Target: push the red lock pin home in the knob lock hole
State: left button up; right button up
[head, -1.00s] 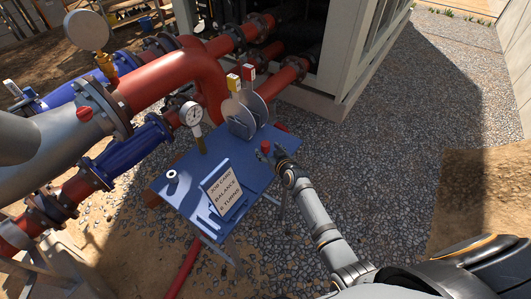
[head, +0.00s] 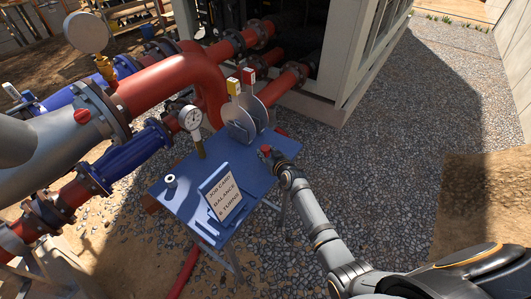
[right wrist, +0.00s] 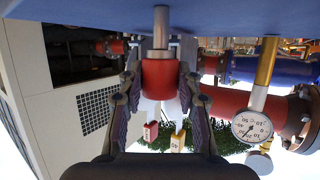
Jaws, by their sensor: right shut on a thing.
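The red lock pin (right wrist: 160,76) has a red cylinder head and a bare metal shank (right wrist: 161,28). My right gripper (right wrist: 160,92) is shut on the red head, one finger on each side. The shank runs to the blue table; I cannot tell whether its end is resting, seated or clear. In the head view, the pin head (head: 265,149) shows as a small red spot at my right gripper (head: 270,154), over the table's right part. A pale round knob (head: 170,181) stands at the table's left. Its lock hole cannot be made out. My left gripper is out of view.
The blue table (head: 262,178) carries a job card stand (head: 221,193) at the front. A dial gauge (head: 190,118) and two grey discs (head: 240,120) with yellow and red tags stand near its back. Red pipes (head: 170,82) lie behind. Gravel to the right is open.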

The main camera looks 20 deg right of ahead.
grip_shut()
notch_tip(320, 180, up, 7)
jog(key=p, duration=0.6)
jog(key=shift+r+p, duration=0.1)
jog(key=shift+p, duration=0.2)
jog(key=shift+o, duration=2.3)
grip_release()
grip_shut()
jog(key=shift+f, duration=0.2)
notch_tip(320, 180, down, 2)
jog(key=b, duration=0.3)
jog(key=shift+f, duration=0.2)
jog(key=shift+r, duration=0.2)
